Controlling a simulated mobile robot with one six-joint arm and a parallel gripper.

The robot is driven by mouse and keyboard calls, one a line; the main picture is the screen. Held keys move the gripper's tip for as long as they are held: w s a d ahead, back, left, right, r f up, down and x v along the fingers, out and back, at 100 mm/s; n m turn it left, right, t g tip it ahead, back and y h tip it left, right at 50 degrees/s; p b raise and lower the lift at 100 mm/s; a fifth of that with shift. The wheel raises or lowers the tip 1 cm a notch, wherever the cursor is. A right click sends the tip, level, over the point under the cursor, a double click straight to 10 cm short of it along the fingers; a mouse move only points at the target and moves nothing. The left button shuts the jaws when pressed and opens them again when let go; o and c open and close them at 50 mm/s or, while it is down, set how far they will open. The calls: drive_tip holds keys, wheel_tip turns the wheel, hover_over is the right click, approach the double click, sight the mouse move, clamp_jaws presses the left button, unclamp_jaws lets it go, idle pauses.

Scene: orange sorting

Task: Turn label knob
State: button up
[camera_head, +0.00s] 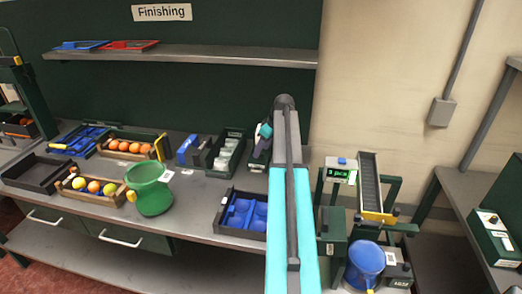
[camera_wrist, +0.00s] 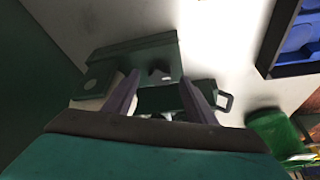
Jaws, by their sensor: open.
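A dark green device (camera_wrist: 135,62) with a pale roll-like part at its left lies ahead of my gripper in the wrist view. A small dark piece (camera_wrist: 160,74) that may be the label knob shows on its front between my fingers. My gripper (camera_wrist: 158,92) is open, with one finger on each side of that piece. I cannot tell whether the fingers touch it. In the head view my gripper (camera_head: 262,136) is at the back of the bench, right of the green box of white items. My arm and gripper hide most of the device there.
The green box (camera_head: 226,150) stands close left of my gripper. A blue tray (camera_head: 241,212) lies nearer the front. A green bowl (camera_head: 150,190) and crates of fruit (camera_head: 96,197) are further left.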

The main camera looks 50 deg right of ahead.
drive_tip(key=shift+x, duration=1.15)
drive_tip(key=shift+c, duration=0.2)
drive_tip(key=c, duration=1)
